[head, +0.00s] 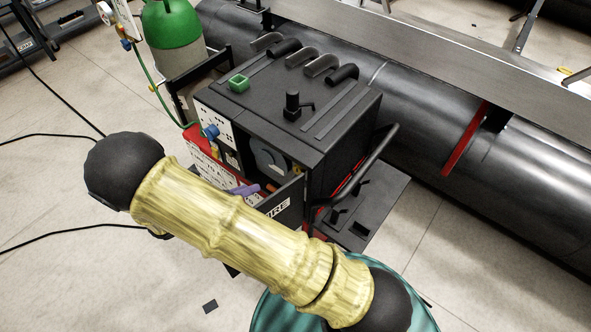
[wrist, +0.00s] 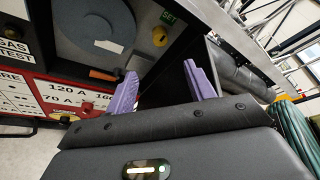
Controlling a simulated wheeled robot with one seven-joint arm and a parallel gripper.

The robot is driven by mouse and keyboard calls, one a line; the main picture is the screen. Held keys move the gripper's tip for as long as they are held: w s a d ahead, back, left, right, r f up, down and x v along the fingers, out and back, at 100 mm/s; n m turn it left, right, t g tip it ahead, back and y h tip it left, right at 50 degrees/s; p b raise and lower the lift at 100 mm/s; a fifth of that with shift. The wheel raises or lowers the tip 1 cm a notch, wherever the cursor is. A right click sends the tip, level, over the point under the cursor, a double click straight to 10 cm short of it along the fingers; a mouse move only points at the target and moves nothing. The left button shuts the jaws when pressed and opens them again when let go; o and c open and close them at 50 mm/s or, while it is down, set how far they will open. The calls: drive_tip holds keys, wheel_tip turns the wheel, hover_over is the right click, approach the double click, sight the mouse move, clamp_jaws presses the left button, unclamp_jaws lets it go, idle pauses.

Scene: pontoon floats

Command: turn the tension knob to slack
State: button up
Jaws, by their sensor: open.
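The welding machine's open side compartment shows in the wrist view, with a grey wire spool (wrist: 92,28) inside. A small yellow knob (wrist: 160,37) sits to the right of the spool, and an orange part (wrist: 102,75) lies below it. I cannot tell for sure which one is the tension knob. My gripper (wrist: 162,88) is open, its two purple fingers apart with nothing between them. The fingers point into the compartment opening, and the yellow knob appears beyond the gap. In the head view my gripper (head: 245,190) is partly hidden by my arm, at the compartment of the welder (head: 330,145).
A lowered dark door panel (head: 285,205) borders the compartment near my gripper. A green gas bottle (head: 172,25) stands behind the welder, with a large black pipe (head: 480,140) to the right. Cables cross the floor at left. A teal coil (wrist: 297,125) lies at right.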

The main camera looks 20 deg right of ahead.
sight(296, 170)
drive_tip(key=p+x, duration=0.6)
drive_tip(key=x, duration=1)
drive_tip(key=shift+d, duration=0.3)
drive_tip(key=shift+w+d+f, duration=0.15)
drive_tip(key=shift+w+d, duration=0.05)
drive_tip(key=shift+d, duration=0.2)
drive_tip(key=shift+c, duration=0.4)
drive_tip(key=c, duration=0.9)
